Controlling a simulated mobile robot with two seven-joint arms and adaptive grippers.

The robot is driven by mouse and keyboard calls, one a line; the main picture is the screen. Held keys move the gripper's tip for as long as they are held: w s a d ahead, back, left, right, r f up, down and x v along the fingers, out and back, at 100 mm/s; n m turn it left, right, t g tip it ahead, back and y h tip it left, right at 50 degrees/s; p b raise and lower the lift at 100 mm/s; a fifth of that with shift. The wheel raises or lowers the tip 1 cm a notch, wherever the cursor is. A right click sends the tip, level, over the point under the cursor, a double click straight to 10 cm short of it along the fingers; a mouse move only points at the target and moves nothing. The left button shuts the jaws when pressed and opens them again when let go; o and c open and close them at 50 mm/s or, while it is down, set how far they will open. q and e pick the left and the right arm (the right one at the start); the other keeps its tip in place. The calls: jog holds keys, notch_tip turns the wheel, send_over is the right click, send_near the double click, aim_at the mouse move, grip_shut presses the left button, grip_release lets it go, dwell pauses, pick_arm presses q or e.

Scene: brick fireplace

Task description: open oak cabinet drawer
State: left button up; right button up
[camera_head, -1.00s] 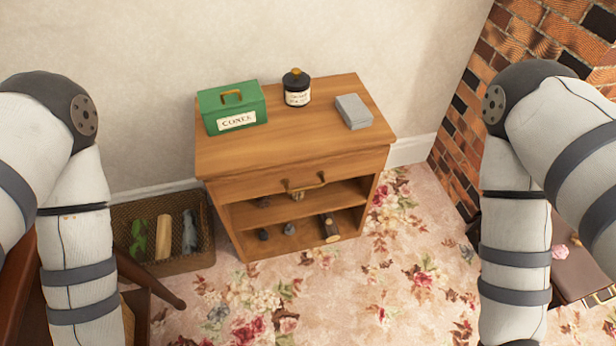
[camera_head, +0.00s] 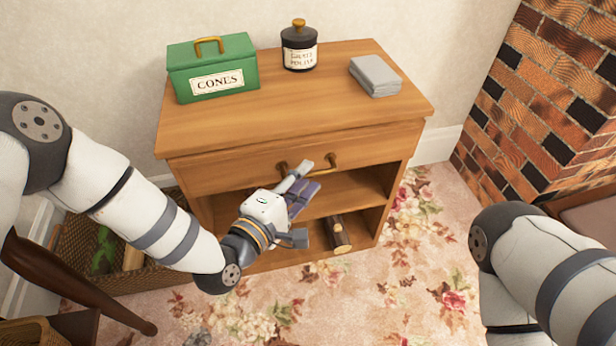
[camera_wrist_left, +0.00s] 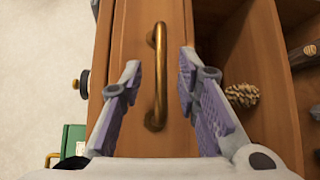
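The oak cabinet (camera_head: 200,125) stands against the wall, with one drawer (camera_head: 225,172) under its top. The drawer looks shut. Its brass handle (camera_head: 334,160) is partly hidden by my left gripper (camera_head: 305,198) in the head view. In the left wrist view the brass handle (camera_wrist_left: 158,85) lies between the spread fingers of my left gripper (camera_wrist_left: 160,65), apart from both. The left gripper is open and empty. Only my right arm shows, at the right; its gripper is out of view.
A green cones box (camera_head: 213,70), a dark polish jar (camera_head: 299,50) and grey slabs (camera_head: 375,75) stand on top. A log (camera_head: 338,232) lies on the lower shelf. A basket (camera_head: 75,240) and a dark wooden chair part (camera_head: 80,285) are left; a brick fireplace (camera_head: 540,100) is right.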

pick_arm(q)
jog(key=shift+x, duration=1)
pick_arm(e)
jog(key=shift+f, duration=0.2)
pick_arm(q)
grip_shut()
